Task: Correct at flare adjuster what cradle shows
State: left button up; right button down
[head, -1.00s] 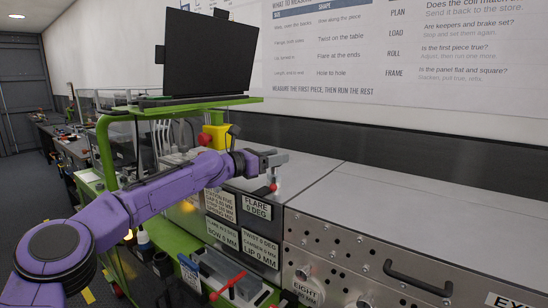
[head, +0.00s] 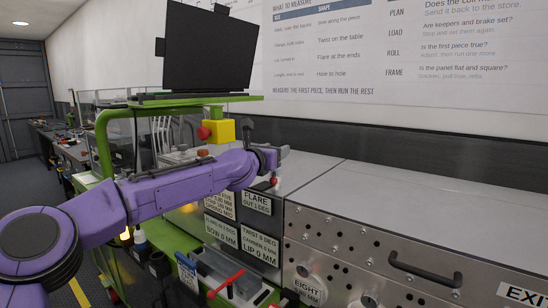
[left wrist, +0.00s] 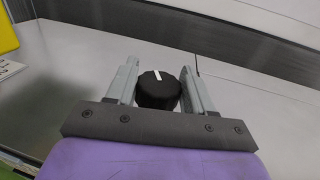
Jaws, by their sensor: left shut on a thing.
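My left gripper (head: 279,154) reaches over the grey machine's top. In the left wrist view a black round knob (left wrist: 158,90) with a white pointer mark sits between the two fingers (left wrist: 158,84), which are shut on it. The pointer aims up and slightly left in that view. In the head view the gripper hides the knob. Below it, the flare plate (head: 257,202) appears to read "FLARE OUT 1 DEG". The plate under it (head: 261,247) reads twist 0 deg and lip 0 mm. I cannot make out which part is the cradle. My right gripper is not in view.
A small red-ended part (head: 273,182) is just below the gripper. A yellow box with a red button (head: 219,131) and a dark monitor (head: 208,45) stand behind my arm. A red-handled grey fixture (head: 228,280) is lower down. The machine top (head: 400,180) on the right is clear.

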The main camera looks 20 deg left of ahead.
pick_arm(q)
jog(key=shift+n+y, duration=0.4)
jog(key=shift+y, duration=0.2)
jog(key=o, duration=1)
jog(key=shift+c, duration=0.2)
jog(key=shift+w, duration=0.1)
jog(key=shift+s+f+b, duration=0.1)
jog(key=shift+s+b, duration=0.1)
jog(key=shift+b, duration=0.2)
jog(key=s+b, duration=0.4)
jog(key=s, duration=0.6)
jog(key=shift+a, duration=0.4)
